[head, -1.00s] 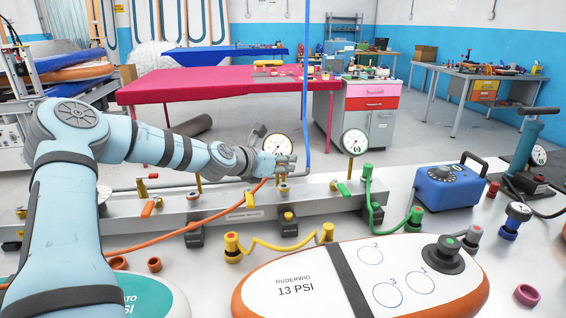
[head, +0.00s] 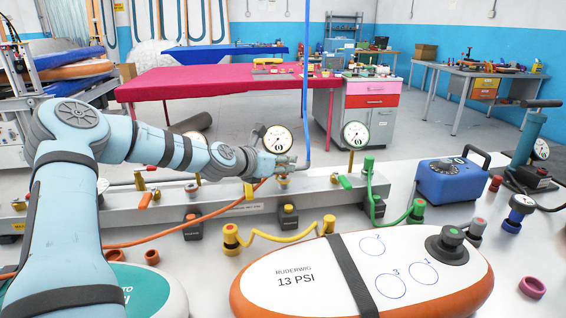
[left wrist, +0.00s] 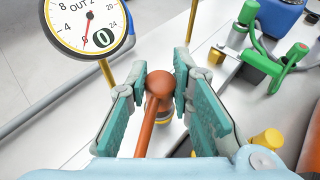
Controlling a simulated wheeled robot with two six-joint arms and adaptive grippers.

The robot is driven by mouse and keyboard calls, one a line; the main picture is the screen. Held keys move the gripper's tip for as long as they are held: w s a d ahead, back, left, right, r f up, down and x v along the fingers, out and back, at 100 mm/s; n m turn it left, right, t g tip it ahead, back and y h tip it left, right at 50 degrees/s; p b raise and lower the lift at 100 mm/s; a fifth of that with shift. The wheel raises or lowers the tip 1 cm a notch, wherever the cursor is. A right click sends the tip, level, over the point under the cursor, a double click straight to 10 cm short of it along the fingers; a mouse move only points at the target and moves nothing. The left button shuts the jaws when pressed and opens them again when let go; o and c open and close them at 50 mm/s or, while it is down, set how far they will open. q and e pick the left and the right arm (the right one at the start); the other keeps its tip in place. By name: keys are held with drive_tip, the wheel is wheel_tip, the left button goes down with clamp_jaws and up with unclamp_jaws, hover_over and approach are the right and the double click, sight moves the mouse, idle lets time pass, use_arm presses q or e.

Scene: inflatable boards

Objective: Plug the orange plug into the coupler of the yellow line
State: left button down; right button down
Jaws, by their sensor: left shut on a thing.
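My left gripper (head: 288,166) is shut on the orange plug (head: 283,179), above the manifold rail behind the boards. In the left wrist view, the plug (left wrist: 159,84) sits between the teal finger pads of the gripper (left wrist: 157,88), and its orange hose comes towards the camera. A yellow-ringed coupler (left wrist: 163,117) shows just under the plug; I cannot tell whether they touch. A yellow lever (head: 250,189) is on the rail to the left of the plug. The yellow hose (head: 280,246) lies in front of the rail between two yellow fittings. My right gripper is not in view.
A gauge (head: 277,139) stands close behind the gripper, and another gauge (head: 355,135) is to its right. The green hose (head: 375,198) lies to the right. A white and orange board (head: 300,290), a blue box (head: 449,184) and a hand pump (head: 527,135) occupy the bench.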

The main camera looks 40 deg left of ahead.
use_arm(q)
drive_tip(key=shift+f+b, duration=0.3)
drive_tip(key=shift+f, duration=0.05)
drive_tip(key=c, duration=1.3)
unclamp_jaws()
drive_tip(key=shift+c, duration=0.2)
drive_tip(key=shift+r, duration=5.05)
